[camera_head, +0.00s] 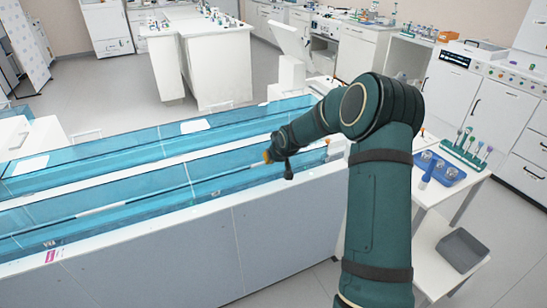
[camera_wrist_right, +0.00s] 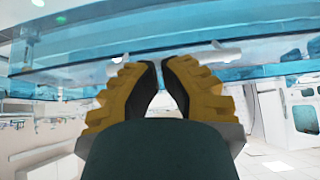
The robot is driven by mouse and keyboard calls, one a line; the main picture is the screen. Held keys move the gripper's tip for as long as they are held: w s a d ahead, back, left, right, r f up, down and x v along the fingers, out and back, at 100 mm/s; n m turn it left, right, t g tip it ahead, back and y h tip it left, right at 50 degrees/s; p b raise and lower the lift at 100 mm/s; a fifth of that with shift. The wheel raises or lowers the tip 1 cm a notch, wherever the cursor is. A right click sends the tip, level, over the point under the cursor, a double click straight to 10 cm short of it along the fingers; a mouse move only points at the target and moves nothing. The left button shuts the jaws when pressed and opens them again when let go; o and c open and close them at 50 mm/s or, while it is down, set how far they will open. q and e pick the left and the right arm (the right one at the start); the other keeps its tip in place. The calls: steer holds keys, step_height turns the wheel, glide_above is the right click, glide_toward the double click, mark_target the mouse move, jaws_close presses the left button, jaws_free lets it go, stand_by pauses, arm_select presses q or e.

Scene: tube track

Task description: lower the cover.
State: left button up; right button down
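Two long translucent blue covers run along the white tube track. The front cover (camera_head: 130,212) lies nearer me and the rear cover (camera_head: 110,152) runs behind it. I cannot tell from here how far either one is raised. My right gripper (camera_head: 267,156) is at the front cover's right part, with its yellow fingers pointing left. A blue panel edge (camera_wrist_right: 225,72) passes just beyond the tips; contact is unclear. My left gripper is out of view.
A white unit with a tilted panel (camera_head: 290,42) stands behind the track's right end. A side table at right holds a blue tray (camera_head: 440,166) and a green tube rack (camera_head: 465,152); a grey bin (camera_head: 462,250) sits below. Open floor lies behind the track.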

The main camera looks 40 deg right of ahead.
steer(key=shift+r, duration=0.1)
steer(key=s+a+r+p, duration=0.2)
steer(key=s, duration=0.7)
steer(key=shift+r, duration=0.15)
stand_by(0.4)
